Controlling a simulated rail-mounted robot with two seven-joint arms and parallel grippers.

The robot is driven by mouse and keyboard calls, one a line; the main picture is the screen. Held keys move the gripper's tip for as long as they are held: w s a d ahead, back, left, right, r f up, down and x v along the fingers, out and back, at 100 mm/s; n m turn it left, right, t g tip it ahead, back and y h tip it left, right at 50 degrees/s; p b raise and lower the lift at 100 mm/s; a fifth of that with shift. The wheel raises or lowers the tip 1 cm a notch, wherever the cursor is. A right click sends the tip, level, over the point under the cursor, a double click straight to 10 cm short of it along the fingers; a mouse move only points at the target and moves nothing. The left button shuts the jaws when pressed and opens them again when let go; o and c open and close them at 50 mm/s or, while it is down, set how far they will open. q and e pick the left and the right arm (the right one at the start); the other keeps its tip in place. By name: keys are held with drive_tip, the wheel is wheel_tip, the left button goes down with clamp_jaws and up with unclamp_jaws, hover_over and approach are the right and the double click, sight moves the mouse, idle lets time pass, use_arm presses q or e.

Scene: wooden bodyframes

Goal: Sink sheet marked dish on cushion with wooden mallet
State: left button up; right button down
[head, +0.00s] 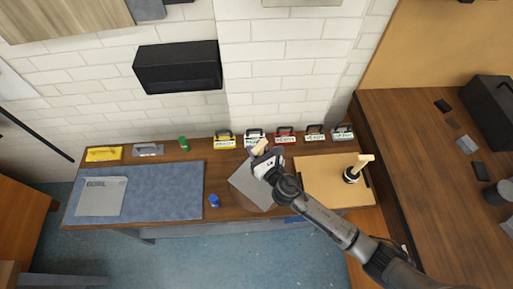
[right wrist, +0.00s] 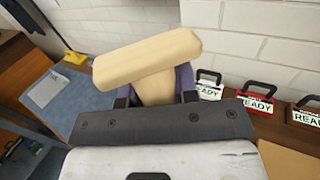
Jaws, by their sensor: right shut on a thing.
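My right gripper (head: 263,160) is shut on a wooden mallet (head: 259,147), above the far part of the bench. In the right wrist view the mallet's pale head (right wrist: 148,57) shows beyond the fingers, tilted. A plain grey sheet (head: 247,188) lies below and beside the gripper, partly hidden by my arm. A brown rounded shape, perhaps the cushion, shows at its edge; I cannot tell its outline. Another grey sheet (head: 101,198), whose marking seems to read BOWL, lies flat on the blue mat (head: 165,192). My left gripper is not in view.
A second pale-headed mallet (head: 362,163) stands in a dark holder on a tan board (head: 320,182). Several labelled boxes with handles, one red (head: 285,137), line the wall. A blue item (head: 213,201) stands by the mat. A black box (head: 178,68) hangs on the wall.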

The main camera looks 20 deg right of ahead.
wheel_tip(320, 180, down, 10)
drive_tip(key=b, duration=0.8)
drive_tip(key=shift+r, duration=0.2)
drive_tip(key=shift+r+p, duration=0.3)
drive_tip(key=shift+r, duration=0.15)
wheel_tip(320, 180, up, 9)
drive_tip(key=p, duration=0.8)
drive_tip(key=shift+f+p, duration=0.2)
drive_tip(key=shift+p, duration=0.2)
drive_tip(key=shift+f, duration=0.1)
